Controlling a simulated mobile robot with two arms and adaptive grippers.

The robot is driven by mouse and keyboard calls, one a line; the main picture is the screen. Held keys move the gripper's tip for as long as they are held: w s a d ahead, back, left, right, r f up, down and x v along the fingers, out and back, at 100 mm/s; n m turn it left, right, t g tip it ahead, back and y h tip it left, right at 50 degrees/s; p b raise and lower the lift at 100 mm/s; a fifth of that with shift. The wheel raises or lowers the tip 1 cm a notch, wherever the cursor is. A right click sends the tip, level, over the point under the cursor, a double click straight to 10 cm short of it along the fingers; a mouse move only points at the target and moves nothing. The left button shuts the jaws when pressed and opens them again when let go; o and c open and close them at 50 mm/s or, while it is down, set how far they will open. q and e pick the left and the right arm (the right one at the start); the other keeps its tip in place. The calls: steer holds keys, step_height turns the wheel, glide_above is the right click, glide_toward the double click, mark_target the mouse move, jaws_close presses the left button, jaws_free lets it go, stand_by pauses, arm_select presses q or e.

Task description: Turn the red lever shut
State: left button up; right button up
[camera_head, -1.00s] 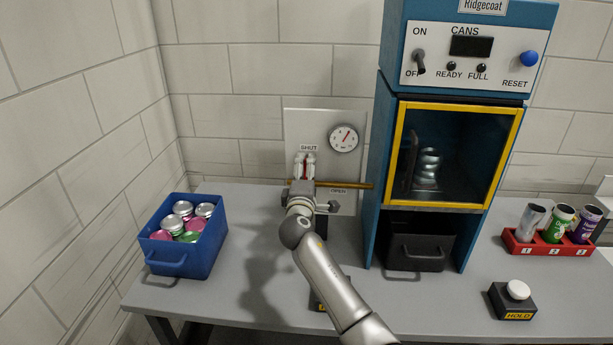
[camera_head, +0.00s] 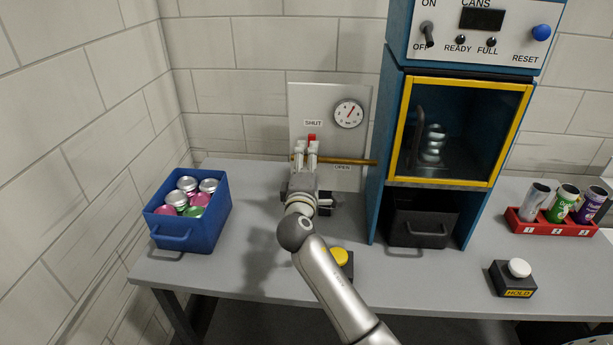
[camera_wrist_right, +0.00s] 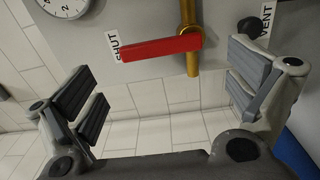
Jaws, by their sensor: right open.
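The red lever (camera_head: 312,137) is on the wall panel (camera_head: 358,148) by the brass pipe. In the right wrist view the red lever (camera_wrist_right: 160,47) reaches from the brass pipe (camera_wrist_right: 190,30) to the SHUT label (camera_wrist_right: 114,46). The SHUT label (camera_head: 313,123) is just above the lever in the head view. My right gripper (camera_head: 306,146) is in front of the lever, its fingers partly hiding it. In the right wrist view my right gripper (camera_wrist_right: 165,88) is open and empty, with the lever apart from both fingers. My left gripper is not in view.
A blue bin of cans (camera_head: 184,226) stands left on the table. The blue machine (camera_head: 383,150) is close on the right, with a black bin (camera_head: 421,229) below. A yellow button (camera_head: 339,257) is beside my arm. A red can rack (camera_head: 550,228) is far right.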

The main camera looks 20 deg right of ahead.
steer(key=v, duration=0.4)
steer(key=shift+s+a, duration=0.2)
steer(key=shift+s, duration=0.1)
